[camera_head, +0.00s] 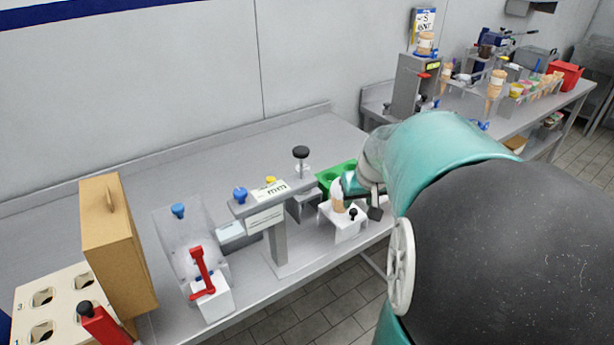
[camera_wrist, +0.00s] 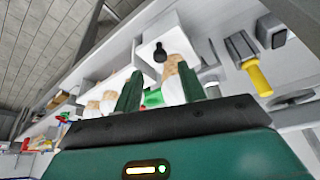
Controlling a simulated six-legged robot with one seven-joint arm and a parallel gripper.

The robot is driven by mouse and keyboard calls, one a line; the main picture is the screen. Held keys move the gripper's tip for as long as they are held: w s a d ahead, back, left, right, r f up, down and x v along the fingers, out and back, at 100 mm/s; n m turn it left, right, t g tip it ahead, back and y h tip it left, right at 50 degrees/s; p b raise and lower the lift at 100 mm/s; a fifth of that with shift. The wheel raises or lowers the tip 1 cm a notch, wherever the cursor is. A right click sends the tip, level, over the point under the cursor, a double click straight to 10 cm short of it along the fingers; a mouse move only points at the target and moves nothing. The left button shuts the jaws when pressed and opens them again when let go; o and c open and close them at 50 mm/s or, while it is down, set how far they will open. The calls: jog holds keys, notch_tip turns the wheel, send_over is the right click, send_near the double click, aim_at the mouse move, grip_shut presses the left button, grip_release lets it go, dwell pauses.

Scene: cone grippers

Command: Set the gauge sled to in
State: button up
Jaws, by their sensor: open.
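The gauge (camera_head: 272,205) is a grey post with an overhanging arm labelled "mm", near the bench's front edge. To its right is a white block (camera_head: 348,232) with a black knob (camera_head: 352,213), probably the gauge sled. A white and tan cone (camera_head: 338,198) stands at it. In the wrist view, the white block (camera_wrist: 146,47) and black knob (camera_wrist: 160,52) lie beyond my fingers. My gripper (camera_wrist: 162,88) is open, with two dark green fingers apart; a tan and white piece (camera_wrist: 183,75) shows behind the right finger. In the head view, my gripper (camera_head: 366,190) is beside the block, partly hidden by my arm.
A green tray (camera_head: 335,174) sits behind the block. Left of the gauge are a clear sloped fixture with a red lever (camera_head: 203,272), a brown box (camera_head: 112,245) and a holed cream board (camera_head: 58,300). A second bench (camera_head: 520,105) holds cones and a red box.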

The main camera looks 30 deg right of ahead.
aim_at(354, 210)
jog(key=shift+x, duration=2.3)
grip_shut()
